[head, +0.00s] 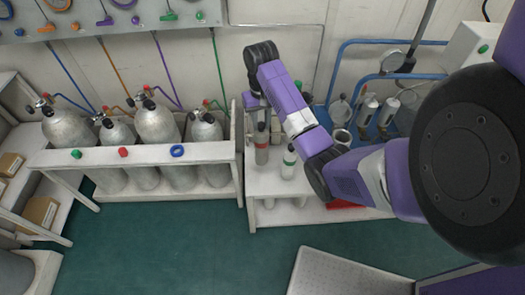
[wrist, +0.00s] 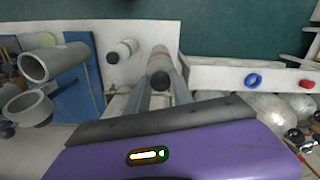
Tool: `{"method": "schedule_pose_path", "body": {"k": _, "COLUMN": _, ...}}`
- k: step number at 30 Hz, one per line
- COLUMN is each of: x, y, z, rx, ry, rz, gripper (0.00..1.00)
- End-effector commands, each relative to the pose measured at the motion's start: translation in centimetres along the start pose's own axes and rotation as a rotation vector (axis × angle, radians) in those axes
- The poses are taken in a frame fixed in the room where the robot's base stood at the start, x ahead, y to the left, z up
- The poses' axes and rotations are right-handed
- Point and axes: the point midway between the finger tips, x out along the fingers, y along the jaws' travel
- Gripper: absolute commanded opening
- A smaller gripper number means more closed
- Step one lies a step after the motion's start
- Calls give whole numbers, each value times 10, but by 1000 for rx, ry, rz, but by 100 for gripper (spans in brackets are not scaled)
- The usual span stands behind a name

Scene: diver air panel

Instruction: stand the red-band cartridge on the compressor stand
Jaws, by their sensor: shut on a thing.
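The red-band cartridge (head: 262,153) is a grey cylinder with a dark top and a reddish band, upright at the left end of the white bench. In the wrist view its end (wrist: 159,58) shows between the fingers. My gripper (head: 260,122) reaches down from above and is shut on it; the fingers also show in the wrist view (wrist: 158,88). I cannot tell whether its base touches the bench. Open grey cups (head: 341,137) stand by a blue base, right of my forearm; they also show in the wrist view (wrist: 50,64). I cannot tell for certain which part is the compressor stand.
A green-band cartridge (head: 289,163) stands close to the right of the held one. A white rack (head: 215,153) with several large gas cylinders is to the left. Blue pipes (head: 385,43) run behind the cups. A red item (head: 345,205) is partly hidden under my arm.

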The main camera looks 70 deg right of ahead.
Motion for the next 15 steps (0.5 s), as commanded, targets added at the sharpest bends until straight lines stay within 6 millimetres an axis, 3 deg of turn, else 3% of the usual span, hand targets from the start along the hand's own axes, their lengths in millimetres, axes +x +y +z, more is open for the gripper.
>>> {"method": "schedule_pose_path", "body": {"k": 1, "x": 16, "y": 1, "z": 1, "rx": 2, "ry": -3, "rz": 0, "gripper": 0}}
{"method": "schedule_pose_path", "body": {"k": 9, "x": 68, "y": 1, "z": 1, "rx": 0, "ry": -3, "rz": 1, "gripper": 0}}
{"method": "schedule_pose_path", "body": {"k": 15, "x": 84, "y": 0, "z": 0, "rx": 0, "ry": 0, "rz": 0, "gripper": 0}}
